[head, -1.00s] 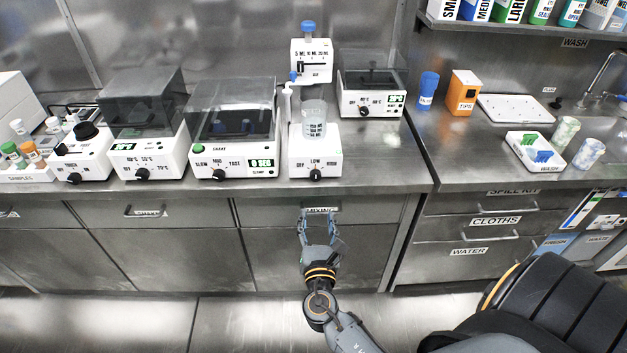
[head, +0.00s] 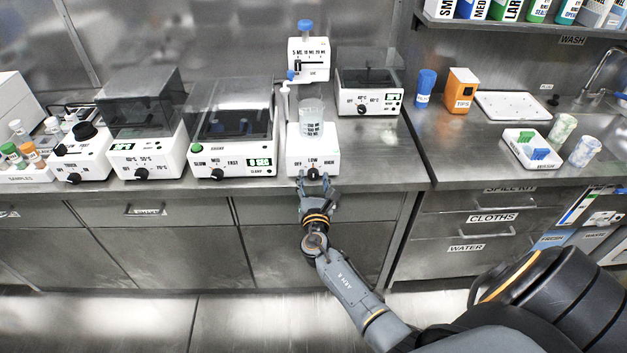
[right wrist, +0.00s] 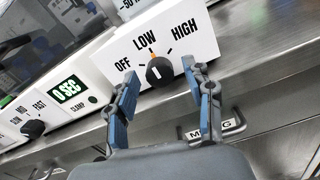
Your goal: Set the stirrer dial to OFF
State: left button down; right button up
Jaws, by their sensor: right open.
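The stirrer (head: 300,163) is a white box on the bench with a beaker (head: 311,125) on top. Its front carries a black dial (head: 313,173) with OFF, LOW and HIGH marked around it. In the right wrist view the dial (right wrist: 160,73) shows between my fingertips, and its orange mark points at LOW. My right gripper (head: 315,181) is open, just in front of the dial, one finger to each side in the picture. In the right wrist view my right gripper (right wrist: 159,70) appears empty; I cannot tell whether the fingers touch the dial. My left gripper is not in view.
The shaker (head: 232,155) with its own dial stands close on the left. A dispenser (head: 309,60) stands behind the stirrer, and a lidded heater (head: 368,100) at the back right. The bench's front edge (head: 370,187) runs below the dial.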

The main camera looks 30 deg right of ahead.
jog(key=shift+c, duration=0.4)
grip_shut()
jog(key=shift+n, duration=0.3)
jog(key=shift+r+n+p, duration=0.1)
jog(key=shift+n+p, duration=0.6)
jog(key=shift+n, duration=0.2)
jog(key=n+p, duration=0.2)
jog(key=n, duration=0.2)
jog(key=n+p, duration=0.2)
jog(key=n, duration=0.1)
jog(key=shift+n, duration=0.3)
jog(key=shift+n+p, duration=0.5)
jog(key=shift+n, duration=0.5)
jog(key=shift+f, duration=0.2)
